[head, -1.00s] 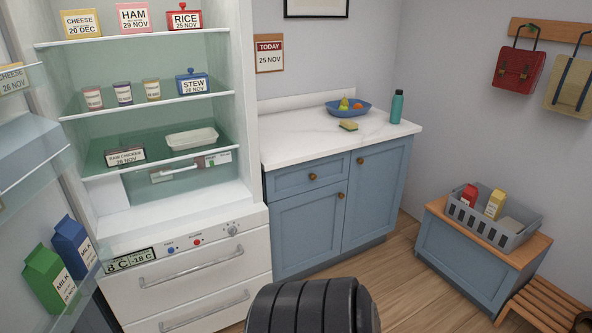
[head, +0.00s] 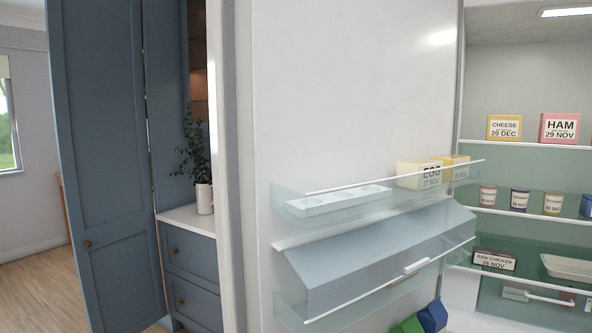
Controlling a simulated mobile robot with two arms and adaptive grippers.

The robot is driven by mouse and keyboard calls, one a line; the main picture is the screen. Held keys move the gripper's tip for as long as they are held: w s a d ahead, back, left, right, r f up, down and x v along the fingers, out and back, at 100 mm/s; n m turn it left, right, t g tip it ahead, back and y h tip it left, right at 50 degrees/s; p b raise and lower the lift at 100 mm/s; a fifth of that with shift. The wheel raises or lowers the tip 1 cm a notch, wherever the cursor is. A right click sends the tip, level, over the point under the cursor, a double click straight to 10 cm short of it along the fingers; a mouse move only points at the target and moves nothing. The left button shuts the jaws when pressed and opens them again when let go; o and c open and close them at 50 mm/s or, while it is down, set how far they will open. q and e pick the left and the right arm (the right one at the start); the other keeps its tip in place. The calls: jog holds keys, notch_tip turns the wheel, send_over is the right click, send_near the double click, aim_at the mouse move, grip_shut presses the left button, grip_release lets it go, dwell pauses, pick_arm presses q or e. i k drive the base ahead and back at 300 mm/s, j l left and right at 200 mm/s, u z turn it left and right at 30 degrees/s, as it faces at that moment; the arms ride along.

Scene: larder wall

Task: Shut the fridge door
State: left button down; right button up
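The fridge door (head: 345,95) stands wide open in the middle of the head view, its inner side facing me. Its racks hold an egg box (head: 418,174), a yellow box behind it, a lidded compartment (head: 375,258), and a green carton (head: 408,325) and blue carton (head: 433,315) low down. The fridge interior (head: 530,90) is open at the right, with cheese (head: 504,127), ham (head: 559,128), several small pots and a raw chicken pack (head: 494,260) on its shelves. The door's outer side is hidden. Neither gripper is in view.
Left of the door is a blue cabinet with a tall open door (head: 105,150). A white counter (head: 188,219) with a potted plant (head: 203,197) sits above blue drawers (head: 190,275). Wooden floor (head: 35,290) is clear at the far left.

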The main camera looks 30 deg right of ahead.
aim_at(314, 105)
jog(key=i+j+u, duration=0.2)
jog(key=i, duration=0.3)
jog(key=i+j+u, duration=0.25)
jog(key=i, duration=0.25)
jog(key=i+z, duration=0.7)
jog(key=z, duration=0.25)
jog(key=i+z, duration=0.15)
jog(key=z, duration=0.35)
jog(key=i+z, duration=0.15)
jog(key=z, duration=0.3)
jog(key=i+j+z, duration=0.1)
jog(key=z, duration=0.4)
jog(key=i+j+z, duration=0.15)
jog(key=z, duration=0.35)
jog(key=i+j+z, duration=0.1)
jog(key=z, duration=0.35)
jog(key=i+j+z, duration=0.15)
jog(key=z, duration=0.15)
jog(key=i+j+z, duration=0.1)
jog(key=j+z, duration=0.2)
